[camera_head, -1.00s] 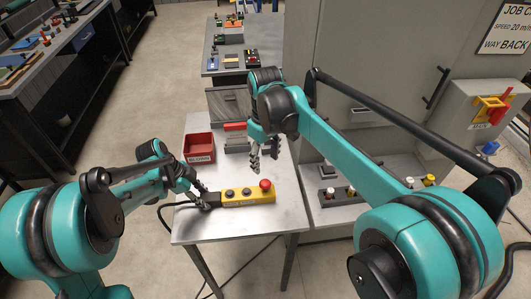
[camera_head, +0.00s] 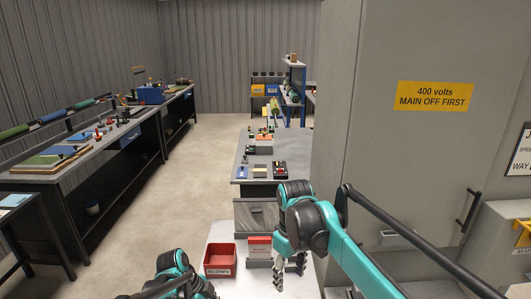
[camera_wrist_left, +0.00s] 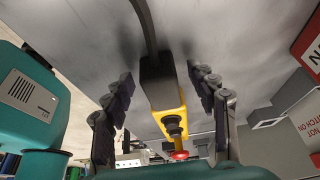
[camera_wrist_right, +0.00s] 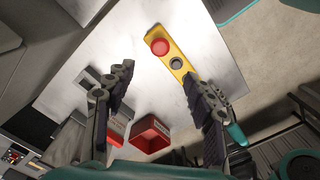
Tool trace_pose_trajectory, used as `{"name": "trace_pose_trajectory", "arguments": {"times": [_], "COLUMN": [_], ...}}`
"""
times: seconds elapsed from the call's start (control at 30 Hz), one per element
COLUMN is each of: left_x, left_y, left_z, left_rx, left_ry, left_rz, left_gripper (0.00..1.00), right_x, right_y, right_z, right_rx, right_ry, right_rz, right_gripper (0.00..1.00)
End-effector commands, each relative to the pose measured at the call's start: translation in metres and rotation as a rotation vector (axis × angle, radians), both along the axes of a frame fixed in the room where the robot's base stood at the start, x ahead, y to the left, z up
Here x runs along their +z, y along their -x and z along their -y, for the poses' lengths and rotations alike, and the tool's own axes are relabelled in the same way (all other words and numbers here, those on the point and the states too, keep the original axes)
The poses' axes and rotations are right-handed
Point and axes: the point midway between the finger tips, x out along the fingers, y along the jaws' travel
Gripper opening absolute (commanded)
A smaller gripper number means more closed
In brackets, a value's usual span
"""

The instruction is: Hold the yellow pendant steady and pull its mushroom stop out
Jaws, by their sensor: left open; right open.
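The yellow pendant (camera_wrist_left: 168,122) lies on the grey table. In the left wrist view its black cable end is between the spread fingers of my open left gripper (camera_wrist_left: 162,82), with gaps at both sides. Its red mushroom stop (camera_wrist_left: 180,155) is at the far end there. In the right wrist view the red mushroom stop (camera_wrist_right: 160,46) and a dark button (camera_wrist_right: 177,63) show on the pendant, beyond the fingertips of my open, empty right gripper (camera_wrist_right: 158,78). In the head view my right gripper (camera_head: 289,268) hangs over the table; the pendant is below the frame.
A red bin (camera_head: 220,258) marked BLOWN stands on the table beside a smaller red-and-grey item (camera_head: 259,246). A grey cabinet (camera_head: 400,150) rises on the right. Another bench with small parts (camera_head: 262,172) is behind. Open floor lies to the left.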

Motion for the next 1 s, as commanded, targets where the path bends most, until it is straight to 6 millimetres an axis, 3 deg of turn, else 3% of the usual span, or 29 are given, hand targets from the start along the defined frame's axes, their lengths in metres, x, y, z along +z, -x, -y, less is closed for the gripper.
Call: {"name": "trace_pose_trajectory", "arguments": {"times": [0.17,0.5,0.77,0.87,1.0], "left_x": [0.013,0.079,0.108,0.115,0.127], "left_y": [0.000,0.000,0.001,0.007,0.032], "left_z": [-0.005,-0.034,-0.045,-0.044,-0.039], "left_rx": [0.001,0.003,0.005,0.056,0.273], "left_ry": [0.000,0.000,-0.002,-0.017,-0.068], "left_rz": [0.000,0.000,-0.001,-0.003,-0.004], "left_gripper": [0.58,0.58,0.58,0.58,0.58], "right_x": [0.000,0.000,0.000,0.001,0.003], "right_y": [0.000,0.000,0.001,0.007,0.031], "right_z": [0.000,0.000,0.000,0.006,0.025], "right_rx": [0.000,0.000,-0.002,-0.024,-0.113], "right_ry": [0.000,0.000,0.000,-0.005,-0.023], "right_rz": [0.000,0.000,0.002,0.020,0.099], "right_gripper": [0.54,0.54,0.54,0.54,0.54]}}
